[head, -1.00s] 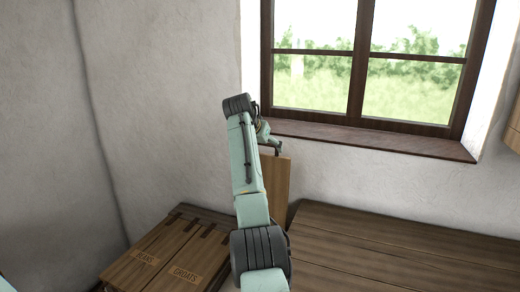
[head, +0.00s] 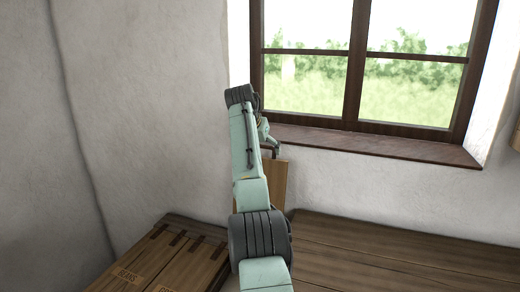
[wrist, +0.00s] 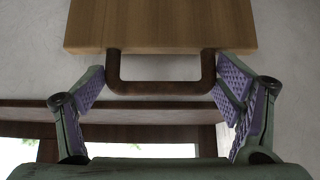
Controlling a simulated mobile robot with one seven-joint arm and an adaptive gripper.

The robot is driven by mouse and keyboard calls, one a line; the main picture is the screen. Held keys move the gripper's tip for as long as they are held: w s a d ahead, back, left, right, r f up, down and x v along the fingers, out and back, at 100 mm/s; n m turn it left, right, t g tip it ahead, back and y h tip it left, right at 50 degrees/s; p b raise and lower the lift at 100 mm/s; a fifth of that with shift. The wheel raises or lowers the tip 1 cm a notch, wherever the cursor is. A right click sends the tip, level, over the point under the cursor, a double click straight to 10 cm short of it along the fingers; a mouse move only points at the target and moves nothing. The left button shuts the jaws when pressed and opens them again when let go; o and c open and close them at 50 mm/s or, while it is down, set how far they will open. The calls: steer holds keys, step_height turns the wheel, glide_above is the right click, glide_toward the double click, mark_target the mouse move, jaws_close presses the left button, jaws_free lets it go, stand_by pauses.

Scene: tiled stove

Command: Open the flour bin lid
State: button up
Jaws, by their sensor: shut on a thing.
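A light wooden lid (head: 274,185) stands raised, near upright, in front of the wall below the window, partly hidden behind my arm. In the wrist view the lid (wrist: 160,25) fills the top, with a dark U-shaped handle (wrist: 160,88) on its edge. My gripper (wrist: 160,75) is shut on this handle, its purple-padded fingers at the two ends. In the head view my gripper (head: 272,146) is small at the lid's top edge. The bin under the lid and its opening are hidden by my arm.
A broad dark plank surface (head: 400,255) lies at the right. The window sill (head: 375,143) juts out behind my gripper. A plaster wall is at the left.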

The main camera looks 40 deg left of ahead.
steer(key=shift+w+d+r, duration=0.1)
steer(key=shift+d+r, duration=0.05)
steer(key=o, duration=1.4)
steer(key=shift+d, duration=0.1)
steer(key=v, duration=1.2)
